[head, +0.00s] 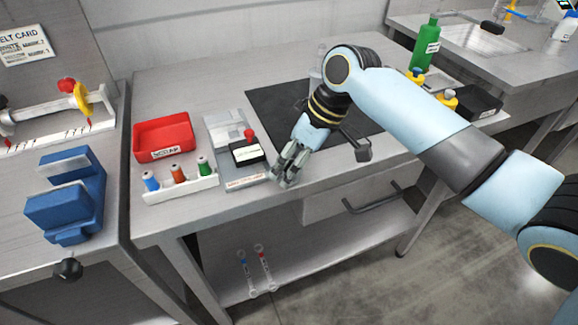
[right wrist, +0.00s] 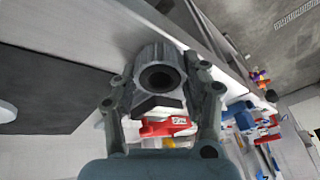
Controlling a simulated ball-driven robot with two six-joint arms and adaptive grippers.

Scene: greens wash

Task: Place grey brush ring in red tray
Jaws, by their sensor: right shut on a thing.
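My right gripper (head: 286,172) is above the front edge of the steel bench, to the right of the grey fixture. In the right wrist view my right gripper (right wrist: 160,85) is shut on the grey brush ring (right wrist: 150,54), a ribbed ring with a dark round hole. In the head view the ring is hard to tell from the fingers. The red tray (head: 163,131), labelled SCRAP, stands at the bench's left and looks empty. It is to the left of the gripper and apart from it. My left gripper is not in view.
A white rack (head: 182,193) with blue, orange and green bottles stands in front of the tray. A grey fixture (head: 232,134) with a red-knobbed black block (head: 247,151) lies between tray and gripper. A dark mat (head: 277,113) lies behind. A blue vise-like device (head: 66,197) stands left.

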